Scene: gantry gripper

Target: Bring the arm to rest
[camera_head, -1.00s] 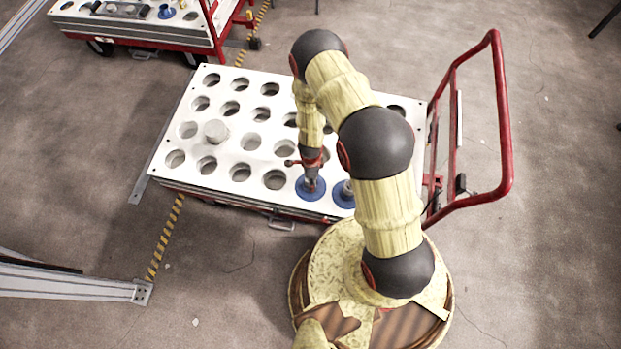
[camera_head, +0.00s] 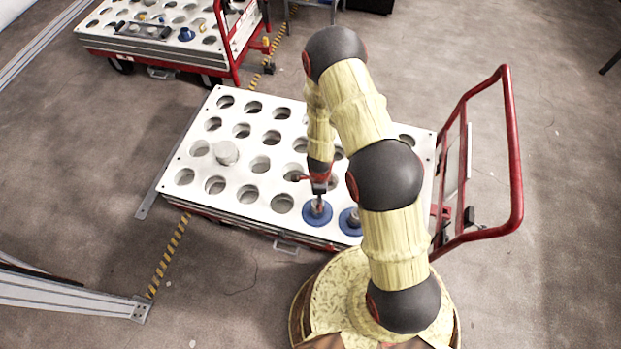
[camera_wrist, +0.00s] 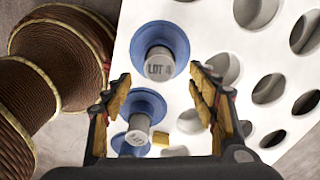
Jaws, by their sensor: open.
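My arm reaches over a white plate with rows of round holes (camera_head: 200,135). My gripper (camera_head: 319,187) is low over the plate's near edge, just above a blue disc with a grey cylinder (camera_head: 317,213). In the wrist view my gripper (camera_wrist: 165,95) has its two fingers wide apart, with nothing clamped between them. A blue disc with a grey cylinder marked "LOT 4" (camera_wrist: 160,62) lies beyond the fingertips. A second blue disc with a grey cylinder (camera_wrist: 138,130) shows lower, between the fingers. I cannot tell whether any finger touches a part.
The plate sits on a red cart with a tall red handle (camera_head: 515,160) at right. Another loaded red cart (camera_head: 175,30) is at the back left. A metal beam (camera_head: 70,292) lies at left. Floor at right is open.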

